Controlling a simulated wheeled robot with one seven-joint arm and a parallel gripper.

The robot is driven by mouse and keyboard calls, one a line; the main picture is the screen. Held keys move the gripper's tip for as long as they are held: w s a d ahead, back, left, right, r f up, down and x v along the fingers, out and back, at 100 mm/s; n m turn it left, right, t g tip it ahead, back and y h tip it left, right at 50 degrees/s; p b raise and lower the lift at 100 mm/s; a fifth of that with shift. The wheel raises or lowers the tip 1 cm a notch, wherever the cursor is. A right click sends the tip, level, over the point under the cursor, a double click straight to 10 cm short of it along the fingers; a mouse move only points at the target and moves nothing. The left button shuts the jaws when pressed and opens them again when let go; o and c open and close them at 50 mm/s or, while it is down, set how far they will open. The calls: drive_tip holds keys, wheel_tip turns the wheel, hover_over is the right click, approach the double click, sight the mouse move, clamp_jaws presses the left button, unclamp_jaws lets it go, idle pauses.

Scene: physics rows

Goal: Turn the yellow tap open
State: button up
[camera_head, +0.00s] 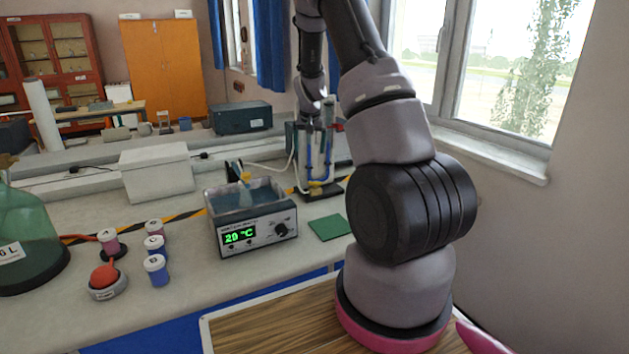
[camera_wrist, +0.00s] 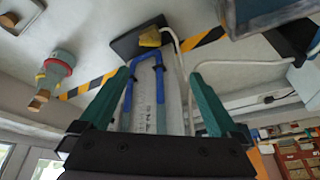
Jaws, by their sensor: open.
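A yellow tap (camera_head: 317,184) sits low on the dark base of a blue U-tube stand (camera_head: 309,165). In the wrist view the yellow tap (camera_wrist: 150,38) is near the top, on the dark base plate (camera_wrist: 126,45), with a pale hose beside it. My gripper (camera_wrist: 160,75) is open, with its two green fingers apart. The blue tube and its white scale show between the fingers, and I cannot tell whether they touch. In the head view my gripper (camera_head: 327,110) is above the tap, near the top of the stand. The tap's handle position is too small to tell.
A water bath (camera_head: 252,246) reading 20 °C stands left of the stand, and a green mat (camera_head: 329,227) lies in front. A grey-green cylinder (camera_wrist: 62,65) shows in the wrist view. Several jars and a green bottle (camera_head: 28,240) stand left. Windows are at right.

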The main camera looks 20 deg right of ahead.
approach(315, 182)
drive_tip(key=shift+h, duration=0.3)
drive_tip(key=x, duration=0.8)
drive_tip(key=shift+w+a+f, duration=0.1)
drive_tip(key=shift+w+a, duration=0.05)
drive_tip(key=shift+a, duration=0.1)
drive_tip(key=c, duration=1.4)
